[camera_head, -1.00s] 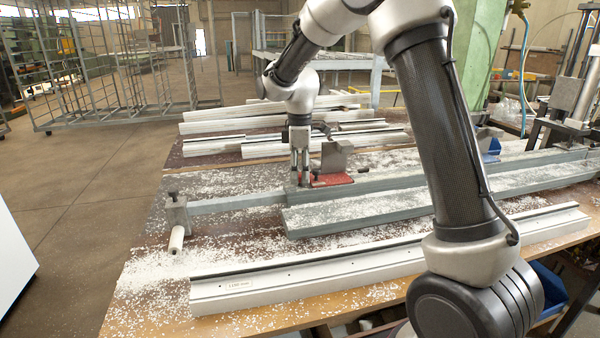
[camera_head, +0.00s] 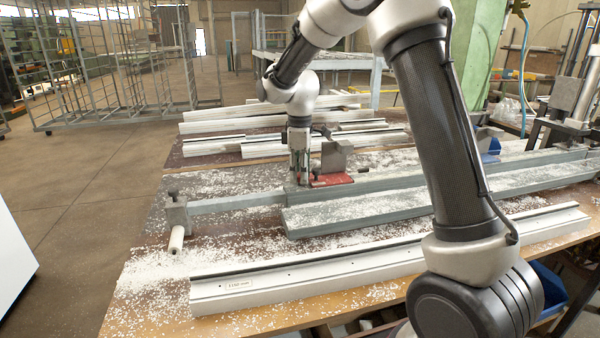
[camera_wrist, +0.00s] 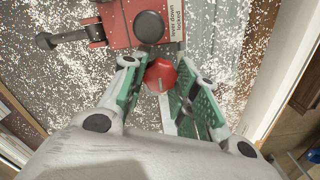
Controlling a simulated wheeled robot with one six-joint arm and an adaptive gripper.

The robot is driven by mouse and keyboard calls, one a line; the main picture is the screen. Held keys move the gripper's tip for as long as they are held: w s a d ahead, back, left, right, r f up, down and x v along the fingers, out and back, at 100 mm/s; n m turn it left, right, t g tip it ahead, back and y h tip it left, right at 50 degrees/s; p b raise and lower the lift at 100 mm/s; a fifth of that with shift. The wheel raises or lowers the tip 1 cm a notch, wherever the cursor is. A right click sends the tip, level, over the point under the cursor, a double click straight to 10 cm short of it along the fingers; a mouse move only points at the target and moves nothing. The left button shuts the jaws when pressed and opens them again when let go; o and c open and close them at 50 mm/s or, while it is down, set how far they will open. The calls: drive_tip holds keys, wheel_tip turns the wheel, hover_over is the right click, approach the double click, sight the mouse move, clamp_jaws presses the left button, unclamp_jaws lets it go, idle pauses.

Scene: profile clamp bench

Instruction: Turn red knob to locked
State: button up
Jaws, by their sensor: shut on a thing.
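The red knob (camera_wrist: 161,75) sits between the green-padded fingers of my gripper (camera_wrist: 158,66) in the wrist view. The fingers are shut on its sides. A pale pointer line on the knob's top runs toward the bottom of the wrist picture. The knob is beside a red clamp base (camera_wrist: 118,22), which carries a pale label (camera_wrist: 178,18) with "locked" among its words. In the head view my gripper (camera_head: 300,182) points down at the red clamp base (camera_head: 332,180) on the bench, and hides the knob there.
A grey clamp block (camera_head: 335,155) stands just right of my gripper. A dark lever (camera_wrist: 50,40) sticks out from the base. A grey rail (camera_head: 238,202) and a white profile (camera_head: 380,262) lie across the chip-covered bench. More profiles (camera_head: 215,146) lie behind.

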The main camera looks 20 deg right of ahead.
drive_tip(key=o, duration=1)
wheel_tip(320, 180, up, 12)
